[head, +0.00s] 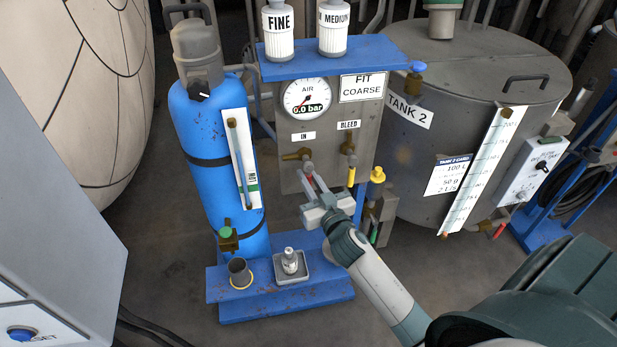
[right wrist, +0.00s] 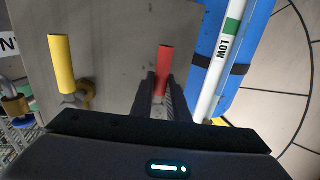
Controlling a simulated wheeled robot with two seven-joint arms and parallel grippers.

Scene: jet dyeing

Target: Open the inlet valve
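The inlet valve (head: 297,155) is a brass fitting under the "IN" label on the grey panel. Its red handle (right wrist: 163,65) shows in the right wrist view, pointing away from the panel's fitting; in the head view it is mostly hidden by my fingers. My right gripper (head: 312,180) is at the handle, just below the valve. In the right wrist view the gripper's fingers (right wrist: 161,90) stand on either side of the red handle, with a slight gap, so they look open around it. My left gripper is not in view.
The bleed valve (head: 349,150) with a yellow handle (right wrist: 62,62) is close beside the inlet valve. A gauge (head: 307,97) above reads 0.0 bar. A blue cylinder (head: 205,125) with a sight tube stands left of the panel. Tank 2 (head: 420,170) stands to the right.

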